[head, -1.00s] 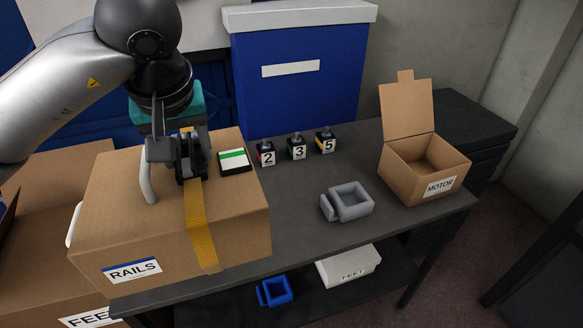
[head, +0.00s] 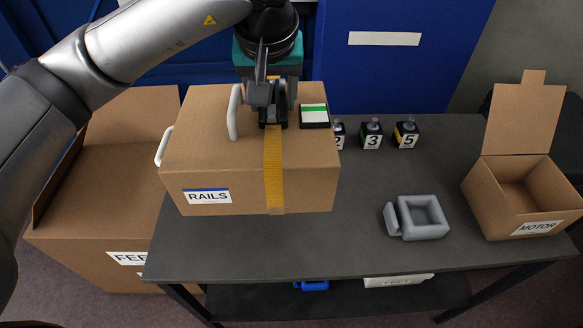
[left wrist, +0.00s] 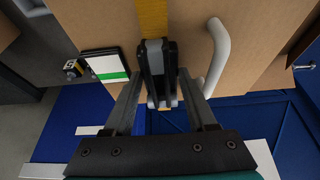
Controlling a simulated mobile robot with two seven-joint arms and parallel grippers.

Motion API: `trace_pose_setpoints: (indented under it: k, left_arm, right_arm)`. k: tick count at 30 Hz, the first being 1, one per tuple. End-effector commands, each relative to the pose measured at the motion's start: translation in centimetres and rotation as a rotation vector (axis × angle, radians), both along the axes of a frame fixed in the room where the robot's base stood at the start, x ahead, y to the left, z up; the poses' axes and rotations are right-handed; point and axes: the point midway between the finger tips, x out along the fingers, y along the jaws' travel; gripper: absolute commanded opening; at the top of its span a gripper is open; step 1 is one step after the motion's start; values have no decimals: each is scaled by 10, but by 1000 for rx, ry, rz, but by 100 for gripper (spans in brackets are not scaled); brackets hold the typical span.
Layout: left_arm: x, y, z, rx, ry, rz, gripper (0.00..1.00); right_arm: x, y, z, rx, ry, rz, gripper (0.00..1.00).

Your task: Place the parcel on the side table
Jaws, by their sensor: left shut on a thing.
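The parcel, a brown carton labelled RAILS (head: 235,165) with a yellow strap and pale handles, is over the left part of the dark grey side table (head: 330,245). I cannot tell whether its underside touches the top. My left gripper (head: 273,122) is shut at the strap on the parcel's upper side, near its back edge. In the left wrist view the fingers (left wrist: 159,85) close around a dark fitting over the strap, on the parcel (left wrist: 100,20). The parcel hides the table's back left part. My right gripper is not in view.
A grey open tray (head: 422,217) and an open MOTOR carton (head: 525,200) stand to the right. Numbered blocks (head: 372,135) line the back. A black block with a white-green top (head: 314,115) shows at the parcel's back right corner. A large FEET carton (head: 100,205) is at left.

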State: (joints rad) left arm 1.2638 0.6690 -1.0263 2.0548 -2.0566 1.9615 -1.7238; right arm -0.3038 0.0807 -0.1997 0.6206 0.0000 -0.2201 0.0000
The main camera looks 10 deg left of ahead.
Motion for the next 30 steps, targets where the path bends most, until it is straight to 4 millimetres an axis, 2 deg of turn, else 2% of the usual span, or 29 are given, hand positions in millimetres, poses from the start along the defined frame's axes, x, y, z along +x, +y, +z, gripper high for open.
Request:
trace_pose_setpoints:
  k: [3, 12, 16, 23, 30]
  left_arm:
    - [-1, 0, -32, 1, 3, -1, 0]
    - [-1, 0, -104, -1, 2, 1, 0]
    - [0, 0, -124, 0, -1, 0, 0]
    - [1, 0, -137, -1, -3, -1, 0]
    - [0, 0, -169, -2, -2, 0, 0]
  right_arm:
    - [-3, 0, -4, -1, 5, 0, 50]
    - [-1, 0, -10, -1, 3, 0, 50]
    - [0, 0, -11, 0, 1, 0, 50]
    - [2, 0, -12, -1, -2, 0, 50]
    - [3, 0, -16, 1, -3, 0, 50]
